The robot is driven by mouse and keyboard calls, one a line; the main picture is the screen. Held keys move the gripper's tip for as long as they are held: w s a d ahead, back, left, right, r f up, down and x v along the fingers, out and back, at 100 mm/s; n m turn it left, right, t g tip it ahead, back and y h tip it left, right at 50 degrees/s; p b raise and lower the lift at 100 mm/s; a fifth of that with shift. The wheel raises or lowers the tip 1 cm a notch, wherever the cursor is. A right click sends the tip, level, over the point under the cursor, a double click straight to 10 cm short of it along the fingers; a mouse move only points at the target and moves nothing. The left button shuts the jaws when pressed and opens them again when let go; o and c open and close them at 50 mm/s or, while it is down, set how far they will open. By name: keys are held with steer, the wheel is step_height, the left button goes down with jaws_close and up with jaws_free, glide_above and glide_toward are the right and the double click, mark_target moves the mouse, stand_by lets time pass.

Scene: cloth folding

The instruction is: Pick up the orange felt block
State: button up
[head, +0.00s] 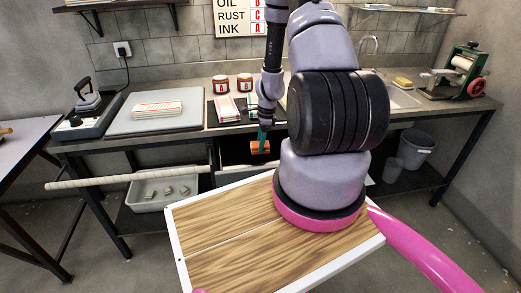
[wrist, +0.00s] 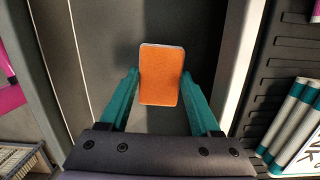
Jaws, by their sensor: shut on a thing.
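The orange felt block (head: 260,147) hangs below my gripper (head: 263,138), in front of the counter's front edge in the head view. In the wrist view the block (wrist: 162,74) is a flat orange rectangle with a pale edge at its top. The teal fingers of my gripper (wrist: 162,92) stand on its left and right sides and are shut on it. Behind the block is the dark inside of an open drawer (wrist: 110,55). I cannot tell from these views how far the block is above the drawer floor.
The counter (head: 190,133) holds a grey board (head: 120,122) with folded cloth, an iron (head: 87,93), two red tins (head: 220,84) and folded cloths. A white bin (head: 150,203) sits on the shelf below. A press (head: 461,70) stands at the right.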

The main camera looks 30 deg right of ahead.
step_height(320, 180, up, 14)
steer(key=shift+f, duration=0.1)
